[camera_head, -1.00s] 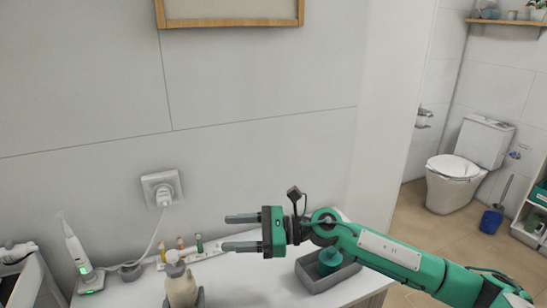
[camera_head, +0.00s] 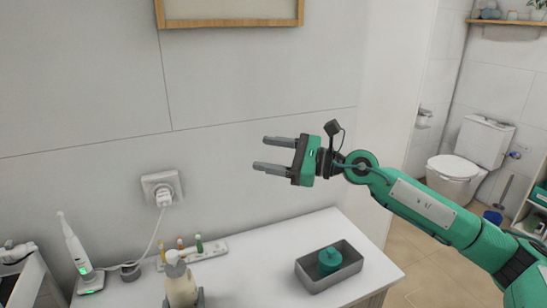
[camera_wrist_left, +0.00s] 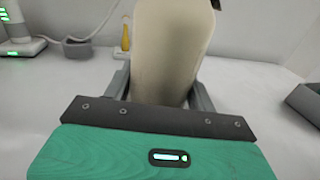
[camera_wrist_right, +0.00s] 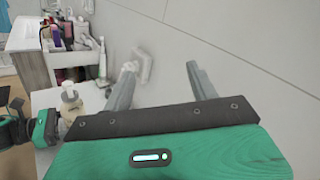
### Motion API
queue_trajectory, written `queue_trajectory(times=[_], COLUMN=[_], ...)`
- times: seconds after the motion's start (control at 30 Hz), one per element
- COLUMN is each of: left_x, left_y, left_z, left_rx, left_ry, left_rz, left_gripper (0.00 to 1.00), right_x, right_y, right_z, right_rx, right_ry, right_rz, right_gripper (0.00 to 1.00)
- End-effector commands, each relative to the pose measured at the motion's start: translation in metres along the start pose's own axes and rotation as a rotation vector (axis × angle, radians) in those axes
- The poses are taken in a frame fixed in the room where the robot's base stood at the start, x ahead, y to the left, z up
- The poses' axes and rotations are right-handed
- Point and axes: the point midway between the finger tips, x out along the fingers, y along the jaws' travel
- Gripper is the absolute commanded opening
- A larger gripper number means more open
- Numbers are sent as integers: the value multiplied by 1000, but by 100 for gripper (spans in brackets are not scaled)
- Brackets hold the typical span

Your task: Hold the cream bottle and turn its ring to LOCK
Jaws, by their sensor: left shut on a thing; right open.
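The cream bottle (camera_head: 181,289) is a beige pump bottle standing upright at the bottom of the head view, its base cut off. Its pump top and ring (camera_head: 175,262) show there, but the ring's markings are too small to read. In the left wrist view the bottle's body (camera_wrist_left: 172,50) fills the space between the jaws of my left gripper (camera_wrist_left: 162,88), which is shut on it. My right gripper (camera_head: 260,154) is open and empty, raised above the counter, up and right of the bottle. The right wrist view shows the bottle (camera_wrist_right: 70,106) at lower left, apart from the open jaws (camera_wrist_right: 160,68).
A grey tray (camera_head: 345,276) with a teal jar (camera_head: 330,261) stands on the counter (camera_head: 252,262) at right. A white holder (camera_head: 215,248) with small colored bottles lies near the wall. An electric toothbrush (camera_head: 75,247) and a plugged-in cable stand at left.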

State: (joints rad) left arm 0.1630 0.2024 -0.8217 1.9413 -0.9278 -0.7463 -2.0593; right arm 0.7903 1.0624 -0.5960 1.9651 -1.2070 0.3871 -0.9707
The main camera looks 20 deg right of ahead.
Motion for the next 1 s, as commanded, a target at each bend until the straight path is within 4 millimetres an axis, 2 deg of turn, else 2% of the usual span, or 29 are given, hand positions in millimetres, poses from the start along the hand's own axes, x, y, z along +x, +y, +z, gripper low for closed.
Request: queue_trajectory(times=[0.23, 0.73, 0.87, 1.0], left_x=[0, 0, 0, 0], left_y=[0, 0, 0, 0], left_z=[0, 0, -1, 0], left_rx=[-1, -1, -1, -1], left_ry=[1, 1, 1, 1], left_rz=[-1, -1, -1, -1], left_gripper=[22, 22, 22, 22], right_x=[-4, -2, 8, 26], right_y=[-9, -6, 16, 66], right_z=[7, 5, -13, -48], right_rx=[-19, -13, 35, 137], right_ry=[-2, -2, 4, 7], right_rz=[-21, -14, 37, 154], right_gripper=[59, 59, 59, 59])
